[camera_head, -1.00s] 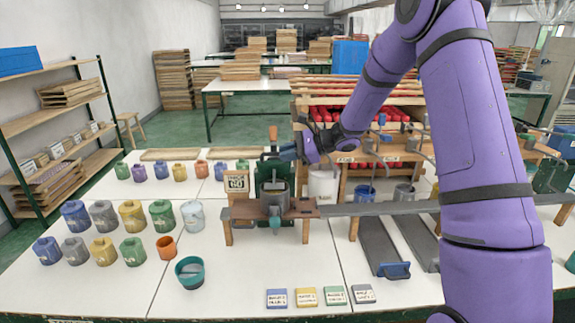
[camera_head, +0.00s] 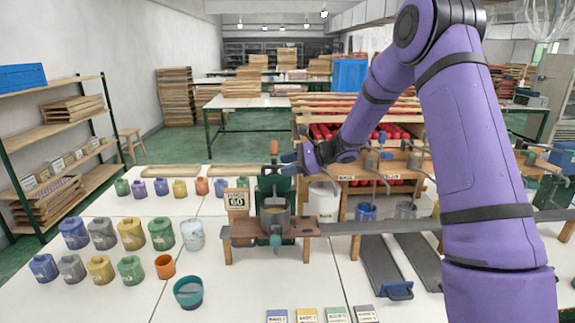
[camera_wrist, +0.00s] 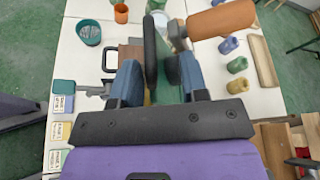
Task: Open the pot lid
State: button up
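A grey metal pot (camera_head: 275,219) stands on a small wooden stand (camera_head: 240,230), in front of a dark green machine (camera_head: 268,187). A lid cannot be told apart clearly from the pot and machine. My gripper (camera_head: 290,160) is beside the machine's upper part, right of its upright wooden handle (camera_head: 274,147). In the wrist view the blue fingers of my gripper (camera_wrist: 158,80) stand apart. A black rounded bar (camera_wrist: 150,50) and a green part show in the gap, with the bar near the left finger. Whether a finger touches the bar is unclear. The wooden handle (camera_wrist: 222,18) lies just beyond.
A teal cup (camera_head: 188,293) and an orange cup (camera_head: 165,266) stand left of the stand. Several coloured jars (camera_head: 132,234) fill the table's left side. A sign (camera_head: 237,202) is beside the machine. A long grey bar (camera_head: 380,223) runs right from the stand.

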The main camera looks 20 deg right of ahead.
jog(key=shift+r, duration=0.15)
jog(key=shift+r, duration=0.55)
notch_tip(320, 180, up, 3)
jog(key=shift+f, duration=0.2)
jog(key=s+a+r, duration=0.1)
jog(key=s, duration=1.5)
jog(key=shift+r, duration=0.1)
